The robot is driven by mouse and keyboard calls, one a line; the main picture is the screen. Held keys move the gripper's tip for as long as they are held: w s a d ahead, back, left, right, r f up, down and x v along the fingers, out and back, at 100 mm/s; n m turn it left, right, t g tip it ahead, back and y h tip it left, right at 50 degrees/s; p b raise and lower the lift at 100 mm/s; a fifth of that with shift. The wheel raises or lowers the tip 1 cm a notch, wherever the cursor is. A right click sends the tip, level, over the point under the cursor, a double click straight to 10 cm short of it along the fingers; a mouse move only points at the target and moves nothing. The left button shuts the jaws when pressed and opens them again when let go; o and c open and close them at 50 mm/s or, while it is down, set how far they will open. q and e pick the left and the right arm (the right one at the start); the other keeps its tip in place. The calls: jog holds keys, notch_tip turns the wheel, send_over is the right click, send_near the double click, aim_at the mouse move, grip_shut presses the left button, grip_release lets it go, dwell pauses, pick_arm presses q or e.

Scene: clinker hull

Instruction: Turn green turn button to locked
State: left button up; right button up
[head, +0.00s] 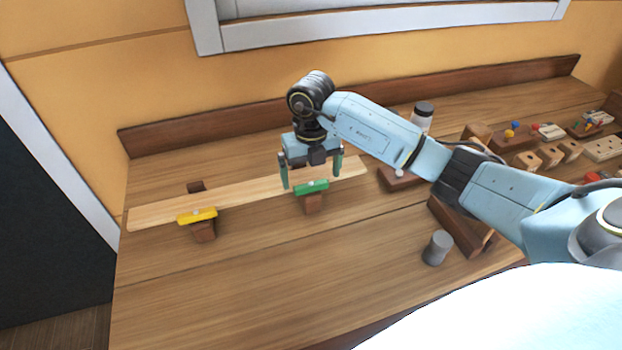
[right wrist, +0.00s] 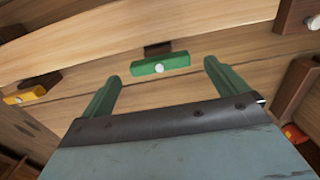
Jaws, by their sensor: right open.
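The green turn button (head: 312,187) is a short bar with a pale pivot, on top of a brown wooden block (head: 313,204) at the front edge of a long pale plank (head: 255,196). In the right wrist view the green turn button (right wrist: 160,65) lies crosswise, roughly along the plank (right wrist: 150,38). My right gripper (head: 311,172) is open above it, fingers pointing down on either side. In the right wrist view my right gripper (right wrist: 160,82) is empty, with the bar between and beyond its fingertips. My left gripper is not in view.
A yellow turn button (head: 197,216) sits on a similar block at the plank's left part. A grey cylinder (head: 437,248) stands at the right front. A jar (head: 422,116), wooden blocks and small parts fill the bench's right. The front left bench is clear.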

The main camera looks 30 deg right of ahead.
aim_at(311, 187)
jog(key=shift+f, duration=1.25)
jog(key=c, duration=1)
